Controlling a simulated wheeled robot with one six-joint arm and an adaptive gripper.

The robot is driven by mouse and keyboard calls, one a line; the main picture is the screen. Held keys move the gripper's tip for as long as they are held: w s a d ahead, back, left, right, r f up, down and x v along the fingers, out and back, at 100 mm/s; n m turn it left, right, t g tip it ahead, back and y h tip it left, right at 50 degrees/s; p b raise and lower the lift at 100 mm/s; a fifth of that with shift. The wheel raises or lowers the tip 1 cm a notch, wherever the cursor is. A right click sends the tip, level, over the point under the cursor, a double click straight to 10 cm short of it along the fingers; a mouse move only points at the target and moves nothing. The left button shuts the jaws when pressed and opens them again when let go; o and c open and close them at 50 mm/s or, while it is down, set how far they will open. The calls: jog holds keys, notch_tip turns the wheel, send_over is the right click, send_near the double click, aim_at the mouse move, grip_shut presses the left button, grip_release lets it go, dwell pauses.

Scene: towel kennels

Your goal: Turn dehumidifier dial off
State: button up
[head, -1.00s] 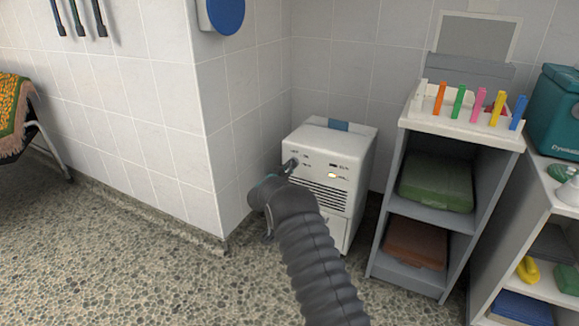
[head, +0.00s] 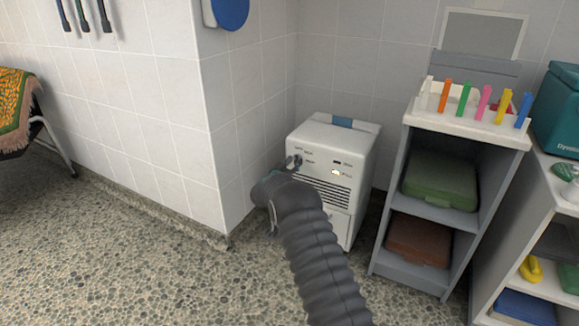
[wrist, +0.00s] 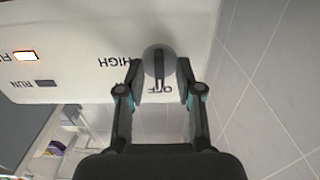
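The white dehumidifier (head: 325,150) stands on the floor in the corner, its front panel towards me. Its round grey dial (wrist: 158,62) is on the panel's left in the head view, mostly behind my arm. The wrist view shows the panel upside down, with HIGH and a partly covered OFF label beside the dial. A dark mark on the dial lines up with OFF. The FULL lamp (wrist: 26,56) is lit, and the RUN lamp (wrist: 46,83) is dark.
A tiled wall corner (head: 215,130) stands close to the left of the dehumidifier. The speckled floor (head: 140,260) at the left front is clear.

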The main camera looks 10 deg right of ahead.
jog(key=v, duration=1.2)
jog(key=shift+w, duration=0.1)
